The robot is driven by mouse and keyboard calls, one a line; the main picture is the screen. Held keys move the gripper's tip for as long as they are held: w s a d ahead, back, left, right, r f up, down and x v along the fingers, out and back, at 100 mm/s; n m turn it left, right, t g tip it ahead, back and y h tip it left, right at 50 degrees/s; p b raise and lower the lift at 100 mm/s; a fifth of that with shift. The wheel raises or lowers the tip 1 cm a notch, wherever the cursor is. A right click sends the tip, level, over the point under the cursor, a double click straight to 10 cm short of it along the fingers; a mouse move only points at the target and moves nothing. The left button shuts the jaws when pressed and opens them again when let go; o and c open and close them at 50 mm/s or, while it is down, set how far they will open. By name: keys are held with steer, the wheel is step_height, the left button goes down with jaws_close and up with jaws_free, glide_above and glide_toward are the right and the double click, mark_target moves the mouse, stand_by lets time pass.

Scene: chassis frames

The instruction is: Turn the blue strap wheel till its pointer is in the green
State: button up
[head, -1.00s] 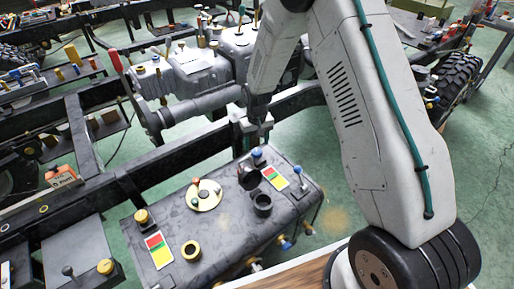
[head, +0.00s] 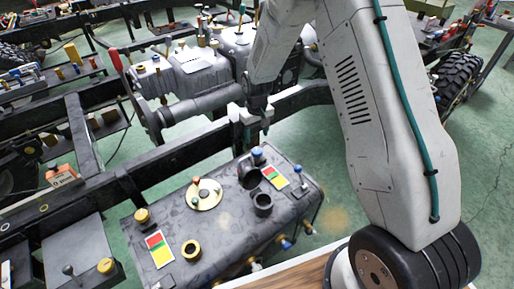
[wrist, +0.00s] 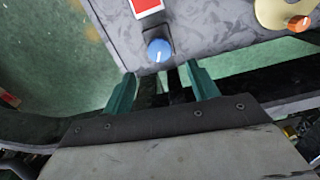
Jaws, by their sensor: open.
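The blue strap wheel (head: 258,155) is a small blue knob at the far edge of the grey tank. A red, yellow and green plate (head: 274,178) lies beside it. In the wrist view the blue wheel (wrist: 158,50) sits on a dark strap, with a small pale mark on its lower part. Only the red end of the plate (wrist: 147,6) shows there, so whether the pointer is in the green cannot be told. My gripper (head: 257,132) is open just beyond the wheel. In the wrist view its teal fingers (wrist: 162,86) are apart, with the wheel ahead of the gap, not between them.
A dark chassis rail (head: 165,158) runs close behind the tank. Green floor lies to the right.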

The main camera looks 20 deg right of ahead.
mark_target(257, 150)
steer(key=n, duration=0.2)
steer(key=shift+n, duration=0.3)
steer(key=shift+f, duration=0.2)
steer(key=shift+n, duration=0.3)
step_height(257, 150, down, 7)
steer(key=shift+f, duration=0.2)
steer(key=c, duration=1)
